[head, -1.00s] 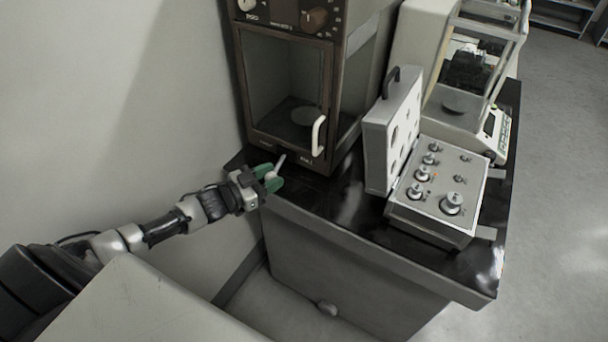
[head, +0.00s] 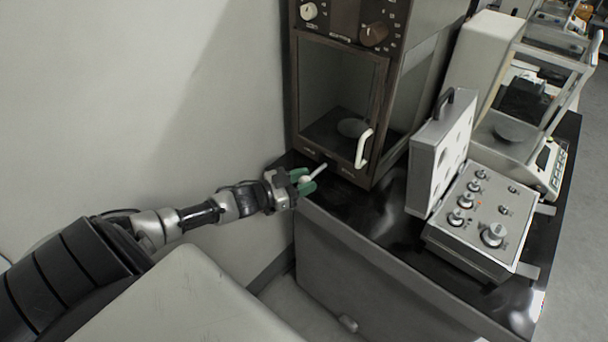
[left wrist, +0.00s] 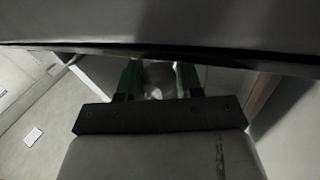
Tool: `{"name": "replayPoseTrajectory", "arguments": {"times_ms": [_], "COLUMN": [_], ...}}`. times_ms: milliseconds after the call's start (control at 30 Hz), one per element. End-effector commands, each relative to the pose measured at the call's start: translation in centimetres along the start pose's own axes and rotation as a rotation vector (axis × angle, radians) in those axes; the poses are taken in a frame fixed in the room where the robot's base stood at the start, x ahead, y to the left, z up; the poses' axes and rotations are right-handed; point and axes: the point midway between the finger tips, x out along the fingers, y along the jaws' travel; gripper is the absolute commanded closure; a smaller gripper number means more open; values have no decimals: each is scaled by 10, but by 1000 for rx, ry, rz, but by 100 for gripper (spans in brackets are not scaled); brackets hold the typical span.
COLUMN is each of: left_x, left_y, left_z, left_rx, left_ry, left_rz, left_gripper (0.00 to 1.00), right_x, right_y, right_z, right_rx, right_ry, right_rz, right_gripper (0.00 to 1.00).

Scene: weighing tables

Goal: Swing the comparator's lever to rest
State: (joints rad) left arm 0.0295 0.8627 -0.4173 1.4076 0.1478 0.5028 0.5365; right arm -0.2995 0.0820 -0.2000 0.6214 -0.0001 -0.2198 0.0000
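The comparator (head: 309,83) is the tall brown cabinet with a glazed front, a white door handle and knobs on its top panel. Its lever (head: 319,170) is a short pale rod at the foot of the cabinet's front, at the left. The rod slants down and left to a round knob. My left gripper (head: 303,183) has its green fingers on both sides of this knob and appears shut on it. In the left wrist view the pale knob (left wrist: 160,78) fills the gap between the fingers. My right gripper is not in view.
A plain wall (head: 190,90) closes the left side. The tabletop before the comparator is clear.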

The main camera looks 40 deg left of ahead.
Motion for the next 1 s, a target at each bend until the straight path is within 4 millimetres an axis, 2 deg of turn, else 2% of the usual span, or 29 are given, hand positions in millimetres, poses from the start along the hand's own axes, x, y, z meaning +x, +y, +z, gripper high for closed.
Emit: {"name": "replayPoseTrajectory", "arguments": {"times_ms": [33,200,567,667,1000], "left_x": [2,1,-6,-19,-82], "left_y": [-4,-2,-1,-1,-1], "left_z": [-5,-3,0,0,0], "left_rx": [6,4,3,4,2], "left_ry": [8,5,0,-1,-2], "left_rz": [-5,-2,0,1,2], "left_gripper": [57,32,32,32,32], "right_x": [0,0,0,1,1], "right_y": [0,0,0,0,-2], "right_z": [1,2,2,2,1], "right_rx": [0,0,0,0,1], "right_ry": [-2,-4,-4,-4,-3], "right_rz": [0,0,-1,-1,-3], "right_gripper": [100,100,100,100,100]}}
